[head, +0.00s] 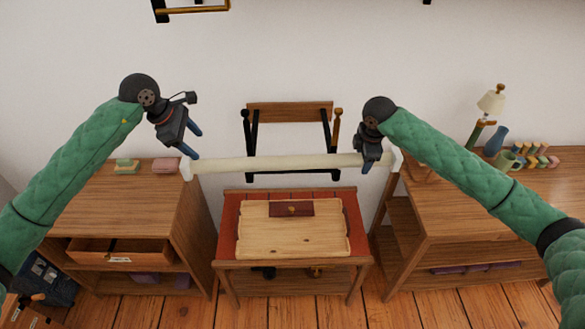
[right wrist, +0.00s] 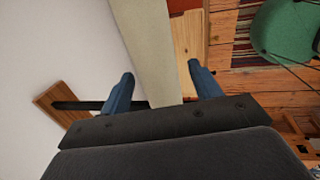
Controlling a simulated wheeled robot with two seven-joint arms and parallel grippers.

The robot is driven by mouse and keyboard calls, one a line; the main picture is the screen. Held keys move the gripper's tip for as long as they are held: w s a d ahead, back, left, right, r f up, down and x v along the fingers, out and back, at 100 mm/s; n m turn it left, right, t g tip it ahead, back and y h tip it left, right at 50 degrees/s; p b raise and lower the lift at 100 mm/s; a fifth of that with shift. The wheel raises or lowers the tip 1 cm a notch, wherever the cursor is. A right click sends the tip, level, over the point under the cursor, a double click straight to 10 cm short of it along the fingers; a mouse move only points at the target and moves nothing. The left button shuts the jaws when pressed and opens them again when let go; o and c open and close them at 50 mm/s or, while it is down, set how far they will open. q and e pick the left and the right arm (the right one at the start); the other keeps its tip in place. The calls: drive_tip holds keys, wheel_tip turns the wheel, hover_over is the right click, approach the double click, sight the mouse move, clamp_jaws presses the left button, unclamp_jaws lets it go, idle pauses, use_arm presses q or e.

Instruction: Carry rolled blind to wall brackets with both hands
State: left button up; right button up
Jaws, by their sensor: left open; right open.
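The rolled blind (head: 275,163) is a long cream roll lying level across the gap between two wooden cabinets, with white end pieces or supports at both ends. My left gripper (head: 195,143) is open and empty, just above and behind the blind's left end. My right gripper (head: 372,165) is open at the blind's right end. In the right wrist view the blind (right wrist: 150,45) runs between the spread blue fingers of my right gripper (right wrist: 161,73). At the top of the head view, a black wall bracket (head: 160,10) shows at left and a dark piece (head: 427,2) at right; both are cut off.
A low table (head: 228,225) with a wooden board stands below the blind. The left cabinet (head: 110,205) has an open drawer. A black-framed wooden piece (head: 290,112) is behind the blind.

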wheel_tip(320, 180, up, 12)
drive_tip(key=s, duration=0.2)
drive_tip(key=shift+s+f, duration=0.15)
idle(0.6)
